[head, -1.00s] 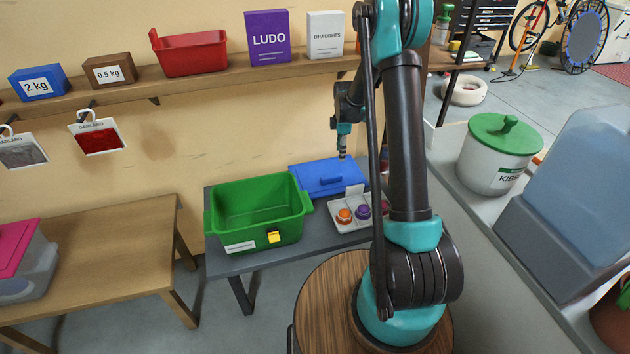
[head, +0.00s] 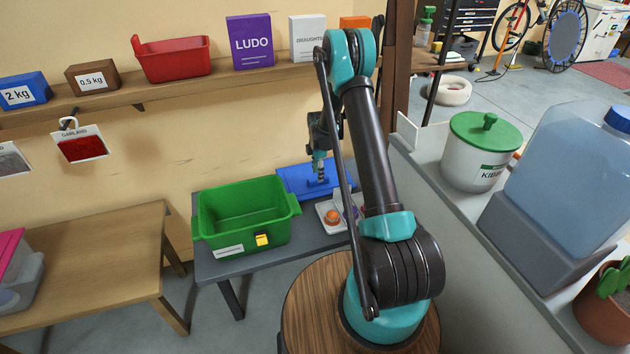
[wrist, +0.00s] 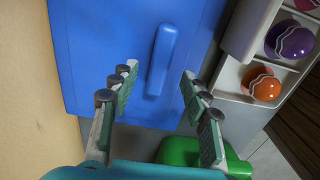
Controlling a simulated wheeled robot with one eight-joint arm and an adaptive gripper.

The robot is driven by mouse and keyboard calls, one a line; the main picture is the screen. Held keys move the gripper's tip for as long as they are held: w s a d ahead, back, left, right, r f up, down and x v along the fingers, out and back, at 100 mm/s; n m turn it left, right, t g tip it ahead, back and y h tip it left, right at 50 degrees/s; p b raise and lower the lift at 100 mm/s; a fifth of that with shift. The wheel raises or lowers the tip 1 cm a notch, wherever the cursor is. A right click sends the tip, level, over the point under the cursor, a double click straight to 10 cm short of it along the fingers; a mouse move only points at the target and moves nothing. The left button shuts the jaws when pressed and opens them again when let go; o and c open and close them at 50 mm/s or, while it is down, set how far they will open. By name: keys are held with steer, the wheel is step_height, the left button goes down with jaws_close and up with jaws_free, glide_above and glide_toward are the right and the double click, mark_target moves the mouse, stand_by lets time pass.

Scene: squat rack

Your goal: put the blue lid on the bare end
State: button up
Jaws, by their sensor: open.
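The blue lid (head: 296,177) lies flat at the back of the grey table (head: 270,262), behind the green crate. It fills the wrist view (wrist: 105,45), with its raised bar handle (wrist: 162,60) near the middle. My gripper (wrist: 158,74) is open over the lid, its fingers on either side of the handle's near part; no contact shows. In the head view my gripper (head: 320,176) is low over the lid, partly hidden by my arm. The green crate (head: 212,240) is open-topped and looks empty, with a yellow latch and a white label in front.
The wall rises at the left in the wrist view. A shelf (head: 110,98) holds boxes above. A wooden table (head: 110,255) stands left.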

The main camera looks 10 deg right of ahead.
steer(key=f, duration=0.4)
steer(key=shift+d+f, duration=0.1)
steer(key=shift+d, duration=0.1)
steer(key=shift+c, duration=0.3)
jaws_close()
